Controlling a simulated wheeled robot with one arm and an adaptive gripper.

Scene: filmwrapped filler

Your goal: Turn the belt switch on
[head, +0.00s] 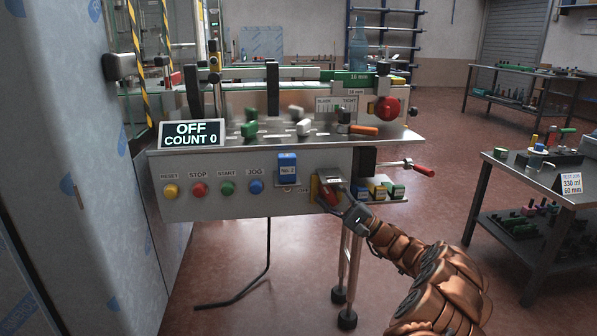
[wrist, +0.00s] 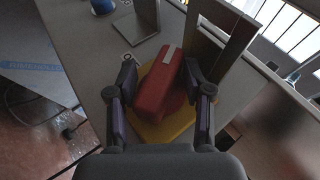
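The belt switch is a red block-shaped knob (wrist: 160,88) on a yellow plate (wrist: 180,131), with a pale mark on its top face. In the head view the red knob (head: 326,193) sits at the lower right of the grey front panel, partly hidden by my gripper (head: 342,198). In the wrist view my gripper (wrist: 158,80) has one finger on each side of the knob. The fingers are apart, with a visible gap at the left finger; contact on the right cannot be told. The display (head: 191,134) reads OFF, COUNT 0.
Left on the panel are the RESET (head: 171,191), STOP (head: 199,189), START (head: 227,187) and JOG (head: 256,186) buttons, then a blue No. 2 tag (head: 287,168). A red-ended handle (head: 421,170) juts out right, above small coloured blocks (head: 378,191). A dark side table (head: 565,174) stands right.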

